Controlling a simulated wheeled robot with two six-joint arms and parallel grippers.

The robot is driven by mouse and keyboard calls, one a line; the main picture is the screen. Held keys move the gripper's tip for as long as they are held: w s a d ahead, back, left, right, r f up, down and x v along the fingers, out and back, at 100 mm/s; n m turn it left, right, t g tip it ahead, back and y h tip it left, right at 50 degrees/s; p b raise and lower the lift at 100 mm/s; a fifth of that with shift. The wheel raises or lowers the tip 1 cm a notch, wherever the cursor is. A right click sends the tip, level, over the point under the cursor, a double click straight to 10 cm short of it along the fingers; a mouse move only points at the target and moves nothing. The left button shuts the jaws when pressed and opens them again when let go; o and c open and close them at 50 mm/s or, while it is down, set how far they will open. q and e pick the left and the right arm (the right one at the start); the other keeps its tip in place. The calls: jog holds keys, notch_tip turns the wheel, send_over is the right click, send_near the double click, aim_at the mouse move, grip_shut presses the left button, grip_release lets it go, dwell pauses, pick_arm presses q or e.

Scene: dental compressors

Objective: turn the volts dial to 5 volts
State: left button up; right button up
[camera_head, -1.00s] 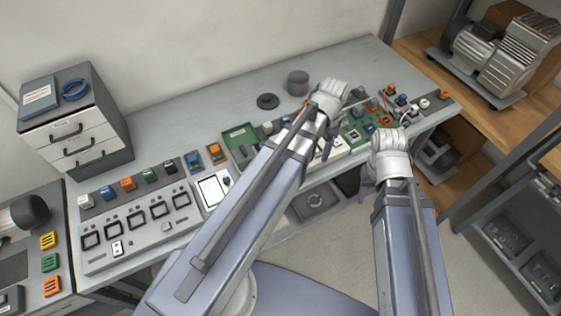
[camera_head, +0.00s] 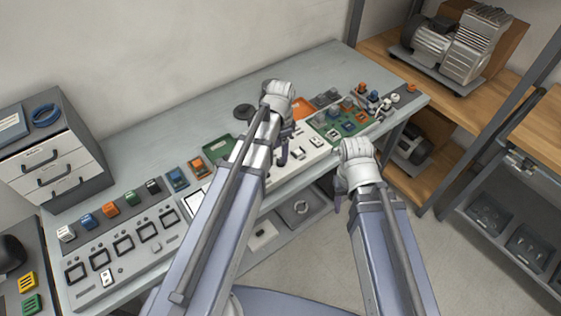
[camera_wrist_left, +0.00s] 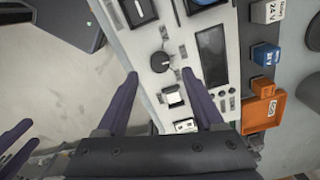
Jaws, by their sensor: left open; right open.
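A round black dial (camera_wrist_left: 160,62) with a light mark on its edge sits on a pale panel (camera_wrist_left: 147,40) in the left wrist view. I take it for the volts dial; its scale is too small to read. My left gripper (camera_wrist_left: 159,74) is open, with one fingertip on each side just below the dial in that view. I cannot tell whether either finger touches it. In the head view my left gripper (camera_head: 289,153) is over the bench panel, and the dial is not clearly visible. My right gripper (camera_head: 340,196) is by the bench's front edge, with its fingers mostly hidden.
A white switch (camera_wrist_left: 174,97) lies between the left fingers, below the dial. A dark display (camera_wrist_left: 212,55), a blue block (camera_wrist_left: 266,54) and an orange tray (camera_wrist_left: 263,112) are to the right. A green circuit board (camera_head: 333,118) is further right on the bench (camera_head: 210,115).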

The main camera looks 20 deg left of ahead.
pick_arm(q)
notch_tip(320, 180, down, 5)
jog(key=b, duration=0.3)
jog(key=shift+b, duration=0.4)
jog(key=shift+r, duration=0.15)
grip_shut()
